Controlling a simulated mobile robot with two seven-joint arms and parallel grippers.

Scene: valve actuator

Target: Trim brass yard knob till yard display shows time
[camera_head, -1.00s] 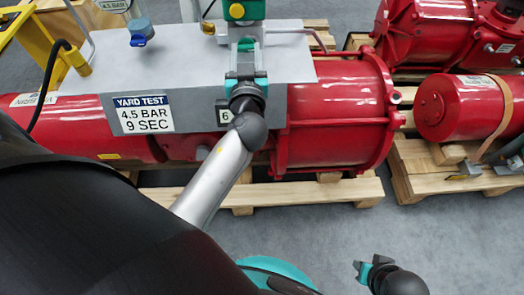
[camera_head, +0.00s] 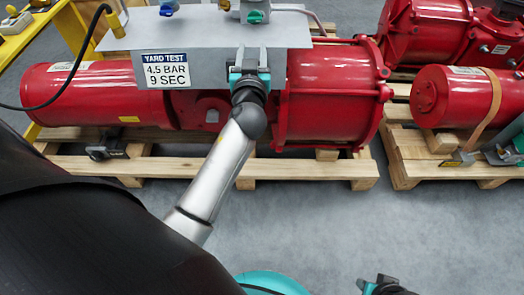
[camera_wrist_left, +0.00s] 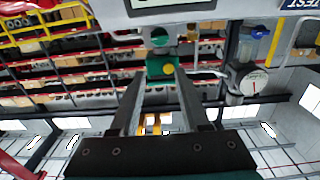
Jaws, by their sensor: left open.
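My left gripper (camera_head: 252,52) reaches the front of the grey panel in the head view. Its fingers are open and apart. In the left wrist view, which is upside down, the left gripper (camera_wrist_left: 158,82) has its fingertips on either side of a green block with a small brass knob (camera_wrist_left: 168,69). I cannot tell whether they touch it. A pale display window (camera_wrist_left: 170,4) shows in part at the top edge there; its reading is cut off. In the head view the display is hidden. My right gripper (camera_head: 376,286) is partly cut off at the bottom edge; its fingers are unclear.
The grey panel (camera_head: 215,35) carries a "YARD TEST 4.5 BAR 9 SEC" label (camera_head: 166,70). Red actuators (camera_head: 325,95) lie on wooden pallets (camera_head: 300,169). A round gauge (camera_wrist_left: 251,82) and a blue handle (camera_wrist_left: 260,32) are beside the green block. The grey floor in front is open.

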